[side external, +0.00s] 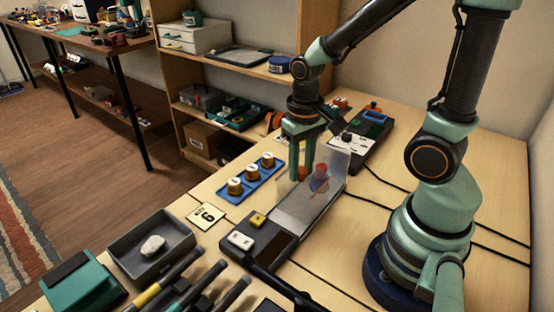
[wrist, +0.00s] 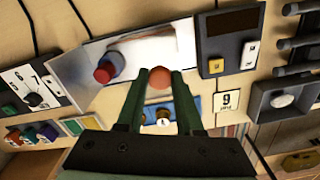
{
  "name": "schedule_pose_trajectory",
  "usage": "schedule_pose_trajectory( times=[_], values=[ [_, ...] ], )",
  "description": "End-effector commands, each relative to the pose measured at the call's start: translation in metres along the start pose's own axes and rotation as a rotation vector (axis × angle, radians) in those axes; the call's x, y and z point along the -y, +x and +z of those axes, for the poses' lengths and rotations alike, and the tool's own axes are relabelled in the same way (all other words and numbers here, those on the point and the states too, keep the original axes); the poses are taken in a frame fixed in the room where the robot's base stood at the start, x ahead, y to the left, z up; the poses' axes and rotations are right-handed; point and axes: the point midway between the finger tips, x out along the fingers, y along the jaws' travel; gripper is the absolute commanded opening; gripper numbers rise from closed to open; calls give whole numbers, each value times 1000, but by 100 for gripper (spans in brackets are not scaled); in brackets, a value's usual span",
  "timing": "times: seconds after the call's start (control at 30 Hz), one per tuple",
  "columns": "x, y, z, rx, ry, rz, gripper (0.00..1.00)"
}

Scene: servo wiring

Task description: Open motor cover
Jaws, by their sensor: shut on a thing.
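The motor cover (side external: 338,163) is a clear panel over a pale metal plate on a dark control unit. In the side view it looks tilted up from the plate, but its edges are faint and the exact angle is hard to tell. A red-orange ball knob (wrist: 158,78) sits between the fingertips of my gripper (wrist: 158,88), which is shut on it. In the side view my gripper (side external: 301,168) points down at the cover's left side. A red button on a blue base (side external: 320,179) shows through the cover; it also shows in the wrist view (wrist: 105,68).
A blue tray with several brass knobs (side external: 251,178) lies left of the cover. A "9" card (side external: 206,215), a grey bin with a white lump (side external: 152,247) and several dark rods (side external: 190,290) are nearer the front. A dial panel (side external: 368,130) stands behind.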

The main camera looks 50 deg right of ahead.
Motion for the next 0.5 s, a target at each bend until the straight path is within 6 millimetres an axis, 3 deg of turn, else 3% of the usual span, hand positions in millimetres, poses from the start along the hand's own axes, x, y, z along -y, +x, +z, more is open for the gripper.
schedule_pose_trajectory(
  times=[0.2,0.5],
  values=[
    [25,-1,7,-5,-3,-2,0],
    [27,-1,8,-5,1,-2,0]
  ],
)
